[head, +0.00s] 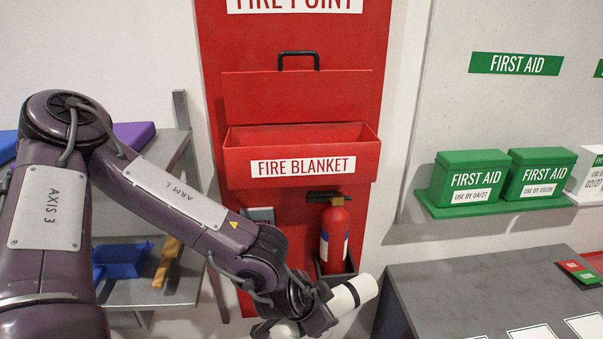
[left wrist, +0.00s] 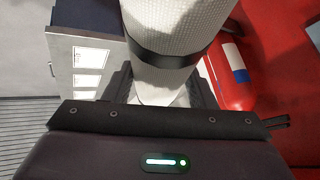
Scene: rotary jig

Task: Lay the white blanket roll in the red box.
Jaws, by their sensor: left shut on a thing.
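The white blanket roll (head: 354,293) is in my left gripper (head: 305,318), low in the head view, below and a little right of the red box. It is tilted, with its right end higher, and my wrist hides part of it. In the left wrist view the white roll (left wrist: 165,25), with a black band around it, lies between the two fingers of my left gripper (left wrist: 163,90). The red box (head: 300,180), labelled FIRE BLANKET, is on the red board with its lid (head: 295,98) raised. The part of its inside that shows is empty. My right gripper is not in view.
A red fire extinguisher (head: 335,236) stands below the box, close behind the roll; it also shows in the left wrist view (left wrist: 228,75). A grey table (head: 450,290) is at the right. Green FIRST AID boxes (head: 470,180) stand on a shelf. The space before the red box is clear.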

